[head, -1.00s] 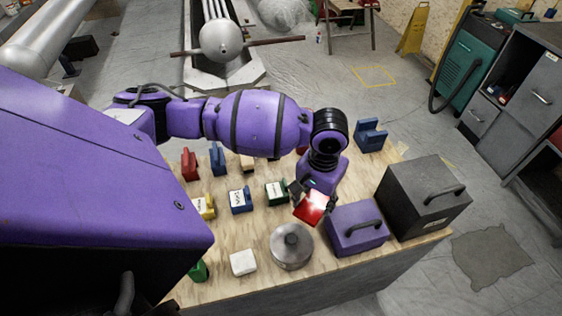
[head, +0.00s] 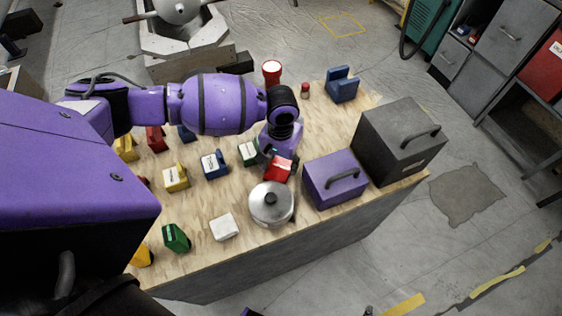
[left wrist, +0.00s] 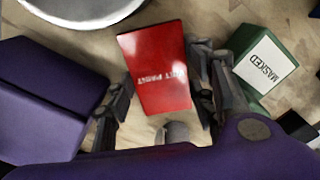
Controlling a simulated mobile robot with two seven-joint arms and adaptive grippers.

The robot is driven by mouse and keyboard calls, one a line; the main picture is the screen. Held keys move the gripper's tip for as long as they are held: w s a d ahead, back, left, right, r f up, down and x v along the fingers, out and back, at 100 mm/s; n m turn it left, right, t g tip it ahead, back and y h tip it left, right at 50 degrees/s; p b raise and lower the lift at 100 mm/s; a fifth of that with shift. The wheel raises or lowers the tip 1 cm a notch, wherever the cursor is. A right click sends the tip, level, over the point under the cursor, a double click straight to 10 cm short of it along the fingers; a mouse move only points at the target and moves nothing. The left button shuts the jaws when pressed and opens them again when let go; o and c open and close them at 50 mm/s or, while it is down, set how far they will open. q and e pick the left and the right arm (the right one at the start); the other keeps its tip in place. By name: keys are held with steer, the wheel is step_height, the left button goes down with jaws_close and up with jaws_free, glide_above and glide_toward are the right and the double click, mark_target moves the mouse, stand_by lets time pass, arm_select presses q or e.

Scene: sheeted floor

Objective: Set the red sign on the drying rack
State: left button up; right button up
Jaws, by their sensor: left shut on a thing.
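The red sign (head: 277,170) is between the fingers of my left gripper (head: 279,160), just behind the silver pot. In the left wrist view the red sign (left wrist: 155,70) shows white lettering like "WET PAINT", and my left gripper (left wrist: 163,92) has a finger on each side, shut on it. Whether the sign touches the table is unclear. A blue slotted block (head: 342,86) stands at the table's far right; I cannot tell whether it is the drying rack. My right gripper is not in view.
A silver pot (head: 271,205), a purple box (head: 334,180) and a dark grey box (head: 400,140) are close on the near and right sides. A green "MASKED" sign (left wrist: 265,65) is beside the gripper. Several coloured signs and a white block (head: 224,228) are left on the wooden table (head: 330,128).

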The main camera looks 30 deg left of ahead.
arm_select(q)
steer(key=shift+f, duration=0.1)
steer(key=o, duration=0.8)
steer(key=shift+c, duration=0.2)
